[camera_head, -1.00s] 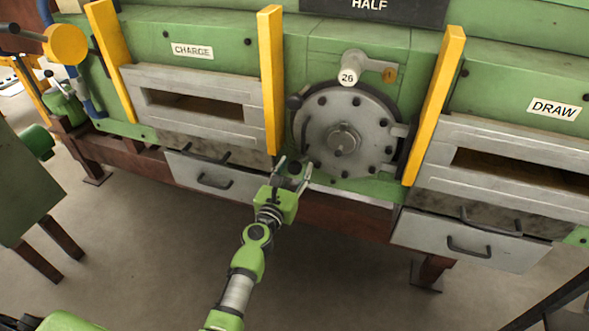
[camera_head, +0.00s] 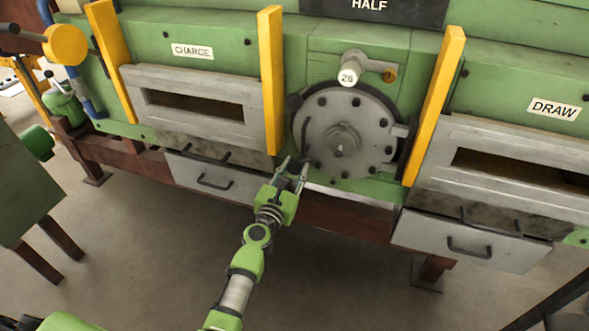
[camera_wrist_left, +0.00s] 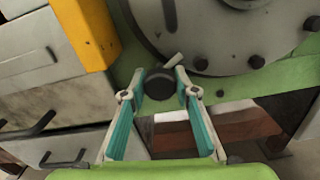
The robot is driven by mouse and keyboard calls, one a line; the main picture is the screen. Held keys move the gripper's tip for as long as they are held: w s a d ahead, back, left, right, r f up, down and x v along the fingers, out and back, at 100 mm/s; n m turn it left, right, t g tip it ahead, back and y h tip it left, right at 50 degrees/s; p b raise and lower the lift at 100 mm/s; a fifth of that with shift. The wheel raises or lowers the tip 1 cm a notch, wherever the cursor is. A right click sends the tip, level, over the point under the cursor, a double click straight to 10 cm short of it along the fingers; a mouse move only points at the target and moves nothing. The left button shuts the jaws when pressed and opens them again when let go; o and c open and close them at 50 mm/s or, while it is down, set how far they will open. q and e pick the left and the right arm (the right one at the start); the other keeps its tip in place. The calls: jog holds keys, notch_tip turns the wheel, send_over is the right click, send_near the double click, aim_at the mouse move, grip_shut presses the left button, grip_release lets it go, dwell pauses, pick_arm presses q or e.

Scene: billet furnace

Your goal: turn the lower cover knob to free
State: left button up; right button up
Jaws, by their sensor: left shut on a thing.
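The lower cover knob (camera_wrist_left: 158,84) is a dark round knob just below the rim of the round grey cover (camera_wrist_left: 225,30), seen in the left wrist view. A short pale pointer (camera_wrist_left: 173,60) at its top slants up to the right. My left gripper (camera_wrist_left: 160,92) has its two fingertips on either side of the knob, shut on it. In the head view my left gripper (camera_head: 294,168) is at the lower left of the cover (camera_head: 350,125), and its fingers partly hide the knob. My right gripper is not in view.
A yellow post (camera_head: 271,80) stands just left of the cover, and another yellow post (camera_head: 435,105) is at its right. The charge door (camera_head: 195,105) and draw door (camera_head: 520,165) flank them. A drawer (camera_head: 212,178) is low at the left. Open floor lies below.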

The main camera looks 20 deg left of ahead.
pick_arm(q)
jog(key=m, duration=1.3)
jog(key=shift+m+p, duration=0.6)
jog(key=shift+m, duration=1.5)
jog(key=o, duration=1.1)
